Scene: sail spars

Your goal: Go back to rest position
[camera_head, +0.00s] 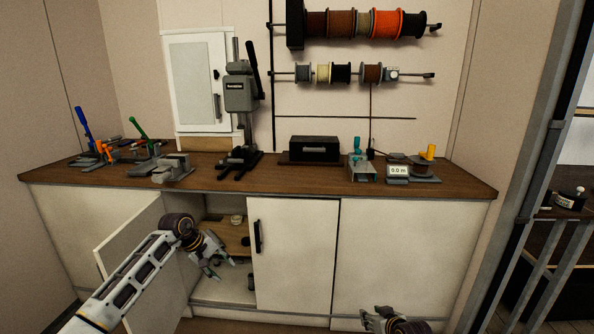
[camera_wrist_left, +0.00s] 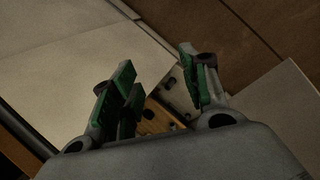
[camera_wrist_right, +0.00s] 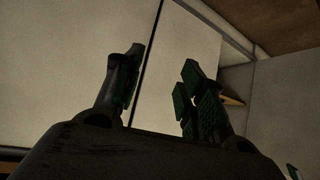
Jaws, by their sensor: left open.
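My left gripper (camera_head: 222,268) is at the open left door of the base cabinet (camera_head: 298,255), in front of its interior. Its fingers stand apart with nothing between them, also in the left wrist view (camera_wrist_left: 160,75). My right gripper (camera_head: 370,318) is low in front of the closed right cabinet door, at the bottom edge of the head view. In the right wrist view (camera_wrist_right: 160,70) its fingers are apart and empty, with pale door panels behind them.
The open cabinet door (camera_head: 130,250) stands out beside my left arm. Inside is a wooden shelf (camera_head: 236,241) with small items. The wooden counter (camera_head: 270,183) above carries a drill press (camera_head: 240,100), a dark box (camera_head: 315,150) and several tools. Spools hang on the wall.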

